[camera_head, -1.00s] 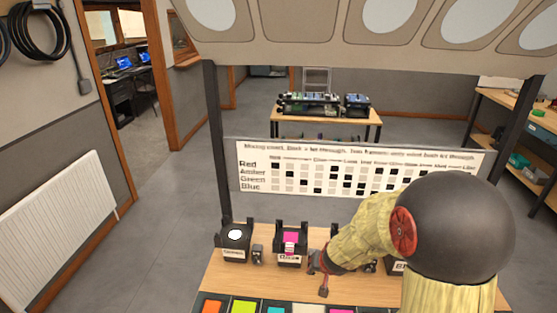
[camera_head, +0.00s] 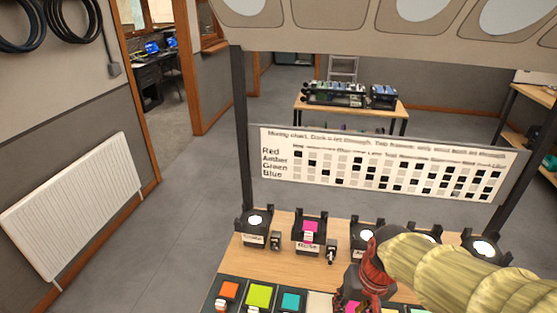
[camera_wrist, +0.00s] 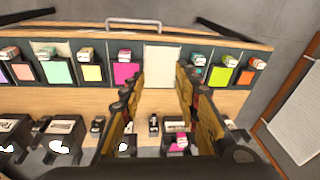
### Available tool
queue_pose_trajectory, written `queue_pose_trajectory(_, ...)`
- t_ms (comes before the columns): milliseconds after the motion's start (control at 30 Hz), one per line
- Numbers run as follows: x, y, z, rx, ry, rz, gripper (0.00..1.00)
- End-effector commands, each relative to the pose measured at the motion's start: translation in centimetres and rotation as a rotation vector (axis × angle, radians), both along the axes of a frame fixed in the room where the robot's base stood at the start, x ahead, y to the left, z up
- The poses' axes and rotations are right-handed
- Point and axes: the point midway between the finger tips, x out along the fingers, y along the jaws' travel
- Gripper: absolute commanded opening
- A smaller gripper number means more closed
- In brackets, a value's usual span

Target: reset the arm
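My gripper (camera_head: 365,283) hangs at the front of the bench in the camera_head view, at the lower right, with my arm coming in from the right. In the camera_wrist view its two fingers (camera_wrist: 160,80) are spread apart with nothing between them. A pale blank slot (camera_wrist: 162,58) of the swatch rack shows beyond the fingertips. Whether the fingers touch anything below cannot be told from the camera_head view.
Black lamp boxes stand in a row on the wooden bench, one with a pink filter (camera_head: 311,227). Small black fader units (camera_head: 331,252) stand between them. A rack holds coloured swatches, including yellow-green (camera_head: 259,295). A chart board (camera_head: 385,165) rises behind, between dark posts.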

Motion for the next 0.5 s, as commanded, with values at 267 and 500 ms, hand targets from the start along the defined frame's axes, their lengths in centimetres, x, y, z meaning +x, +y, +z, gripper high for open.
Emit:
queue_pose_trajectory(267,-5.1,-1.7,5.8,-0.076,-0.106,0.037,0.32)
queue_pose_trajectory(500,-7.2,-2.4,9.8,-0.107,-0.263,0.045,0.32)
